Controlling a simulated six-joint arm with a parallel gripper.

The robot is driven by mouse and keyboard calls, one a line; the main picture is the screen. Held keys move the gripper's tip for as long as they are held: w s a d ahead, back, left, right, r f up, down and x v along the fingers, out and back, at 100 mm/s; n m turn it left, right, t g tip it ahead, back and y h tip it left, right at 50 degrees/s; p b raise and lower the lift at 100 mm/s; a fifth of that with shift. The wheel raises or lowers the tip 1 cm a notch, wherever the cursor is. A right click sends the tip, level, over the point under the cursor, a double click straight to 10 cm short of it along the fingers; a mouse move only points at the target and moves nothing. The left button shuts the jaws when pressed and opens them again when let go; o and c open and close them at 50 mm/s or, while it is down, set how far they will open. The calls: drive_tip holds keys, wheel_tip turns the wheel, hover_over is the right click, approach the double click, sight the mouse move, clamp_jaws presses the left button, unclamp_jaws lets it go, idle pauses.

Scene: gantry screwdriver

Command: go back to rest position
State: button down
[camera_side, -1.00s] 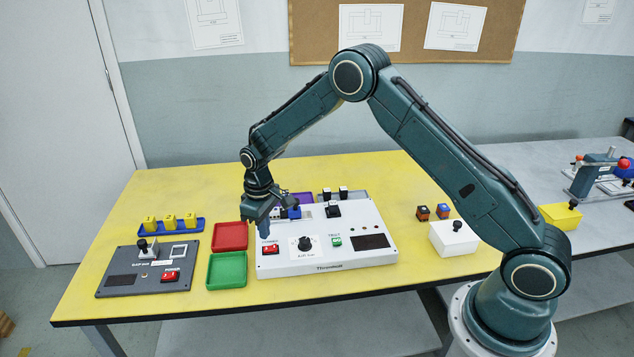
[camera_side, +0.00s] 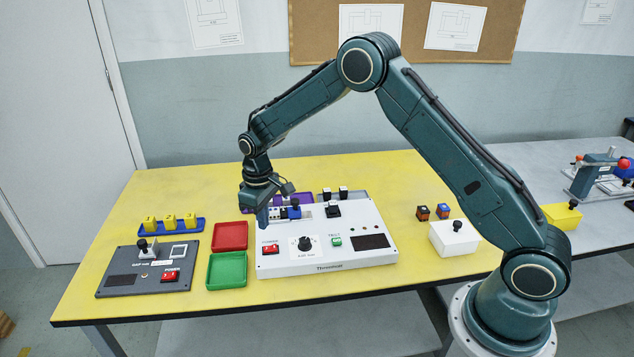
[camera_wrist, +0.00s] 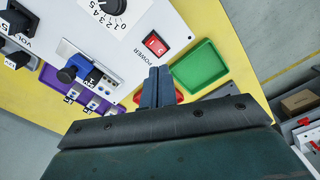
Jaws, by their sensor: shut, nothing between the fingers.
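My gripper (camera_side: 262,222) is shut and empty. In the side view it hangs above the left edge of the white test console (camera_side: 318,268), beside the red power switch (camera_side: 270,249). In the wrist view my closed fingertips (camera_wrist: 157,72) point over the console's edge, near the power switch (camera_wrist: 155,44), and partly cover the red tray (camera_wrist: 178,97). A blue-knobbed part (camera_side: 294,209) sits in the console's slot just right of my gripper; it also shows in the wrist view (camera_wrist: 68,74).
The red tray (camera_side: 230,236) and green tray (camera_side: 226,270) lie left of the console. A purple tray (camera_side: 303,199) is behind it. A grey console (camera_side: 130,283) and a blue tray (camera_side: 160,229) with yellow blocks are at the left. A white box (camera_side: 452,245) stands at the right.

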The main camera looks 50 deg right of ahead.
drive_tip(key=s+r+m+t, duration=0.1)
drive_tip(key=s+r, duration=0.5)
drive_tip(key=r, duration=0.4)
drive_tip(key=s+r+t, duration=0.2)
drive_tip(key=s+r, duration=0.5)
drive_tip(key=r, duration=0.4)
drive_tip(key=s+d+r+m+t, duration=0.1)
drive_tip(key=s+r, duration=0.3)
drive_tip(key=s, duration=1.9)
drive_tip(key=shift+d+m+t, duration=0.2)
drive_tip(key=shift+m+t, duration=0.3)
drive_tip(key=shift+t, duration=0.3)
